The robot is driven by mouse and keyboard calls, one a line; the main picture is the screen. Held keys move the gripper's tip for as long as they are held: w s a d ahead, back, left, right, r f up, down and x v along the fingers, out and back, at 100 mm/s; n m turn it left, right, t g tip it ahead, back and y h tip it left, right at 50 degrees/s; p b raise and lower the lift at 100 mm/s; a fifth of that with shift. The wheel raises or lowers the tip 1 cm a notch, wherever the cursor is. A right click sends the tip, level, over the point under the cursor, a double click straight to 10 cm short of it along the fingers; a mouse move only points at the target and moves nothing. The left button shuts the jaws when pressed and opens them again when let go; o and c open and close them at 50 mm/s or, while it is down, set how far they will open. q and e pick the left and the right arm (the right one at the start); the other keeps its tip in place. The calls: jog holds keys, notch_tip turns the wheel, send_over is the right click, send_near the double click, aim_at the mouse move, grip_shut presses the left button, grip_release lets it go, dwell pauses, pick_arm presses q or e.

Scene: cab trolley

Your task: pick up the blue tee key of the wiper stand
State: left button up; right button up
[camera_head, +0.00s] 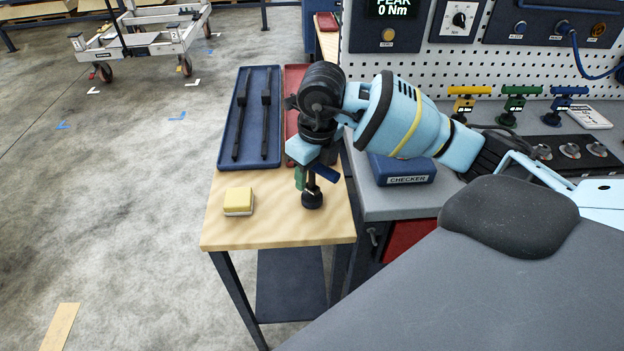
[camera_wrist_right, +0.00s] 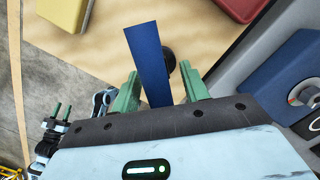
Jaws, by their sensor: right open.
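The blue tee key (camera_wrist_right: 148,62) shows in the right wrist view as a flat blue bar, with a black round part (camera_wrist_right: 170,58) partly hidden behind it. In the head view its blue bar (camera_head: 326,172) sits above a black stem and foot (camera_head: 312,200) at the wooden table's right side. My right gripper (camera_head: 313,174) is open and comes down from above. Its green fingers (camera_wrist_right: 160,84) stand on either side of the bar, with a gap visible on the right. Whether the left finger touches it, I cannot tell. My left gripper is not in view.
A yellow block (camera_head: 239,201) lies on the wooden table (camera_head: 275,232). A blue tray (camera_head: 231,150) with black wiper arms and a red tray (camera_head: 293,75) lie behind. A blue checker box (camera_head: 402,170) is close right. Yellow, green and blue tee handles (camera_head: 569,91) stand farther right.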

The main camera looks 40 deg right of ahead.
grip_shut()
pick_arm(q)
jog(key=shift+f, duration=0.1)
pick_arm(e)
jog(key=shift+r, duration=0.2)
dwell(0.3)
jog(key=shift+r, duration=0.6)
notch_tip(320, 180, up, 2)
jog(key=shift+r, duration=0.15)
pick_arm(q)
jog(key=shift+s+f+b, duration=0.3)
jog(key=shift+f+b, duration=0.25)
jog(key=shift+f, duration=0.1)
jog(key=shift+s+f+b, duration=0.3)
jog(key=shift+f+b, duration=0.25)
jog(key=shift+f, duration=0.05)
pick_arm(e)
jog(key=s+d, duration=0.2)
jog(key=s, duration=0.5)
jog(key=s+d+r, duration=0.1)
jog(key=s+d, duration=0.2)
jog(key=s, duration=0.5)
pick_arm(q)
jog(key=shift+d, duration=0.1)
pick_arm(e)
jog(key=shift+r, duration=0.1)
